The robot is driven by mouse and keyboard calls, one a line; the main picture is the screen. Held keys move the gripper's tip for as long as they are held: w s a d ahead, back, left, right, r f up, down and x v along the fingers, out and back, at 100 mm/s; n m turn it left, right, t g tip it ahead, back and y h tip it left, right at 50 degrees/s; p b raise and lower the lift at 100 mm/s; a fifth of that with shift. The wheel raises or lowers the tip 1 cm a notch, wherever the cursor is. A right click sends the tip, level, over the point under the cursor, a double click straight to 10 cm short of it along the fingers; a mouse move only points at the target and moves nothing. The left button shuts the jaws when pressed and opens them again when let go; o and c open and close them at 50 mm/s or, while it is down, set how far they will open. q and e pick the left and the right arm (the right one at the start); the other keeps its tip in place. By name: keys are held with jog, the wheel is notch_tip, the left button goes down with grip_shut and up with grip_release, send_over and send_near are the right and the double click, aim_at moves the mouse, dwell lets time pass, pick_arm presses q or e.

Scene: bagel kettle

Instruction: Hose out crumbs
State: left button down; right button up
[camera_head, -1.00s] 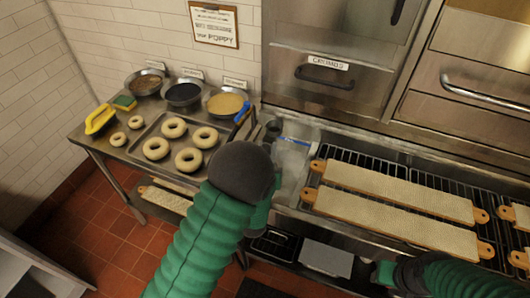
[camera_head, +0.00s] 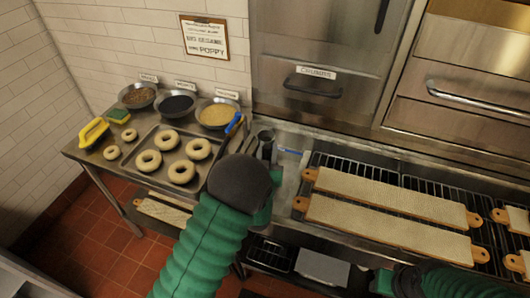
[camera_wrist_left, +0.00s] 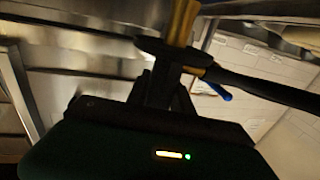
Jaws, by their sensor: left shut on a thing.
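My left gripper (camera_head: 266,160) is at the left end of the metal trough (camera_head: 287,180), partly hidden by my own arm. It is shut on a dark hose nozzle (camera_head: 267,138). The drawer labelled CRUMBS (camera_head: 314,90) is closed behind the trough. No crumbs can be made out. My right gripper (camera_head: 385,281) is at the bottom right, its jaws unclear.
Long pale boards (camera_head: 390,195) lie on racks to the right. A clipboard (camera_head: 206,40) hangs on the wall.

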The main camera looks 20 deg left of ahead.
pick_arm(q)
jog(key=shift+w+d+r, duration=0.1)
jog(key=shift+w+d, duration=0.05)
jog(key=shift+w, duration=0.25)
jog(key=shift+s+a, duration=0.35)
jog(key=shift+s, duration=0.05)
jog(key=s, duration=0.6)
jog(key=shift+s, duration=0.2)
dwell(1.2)
dwell(0.7)
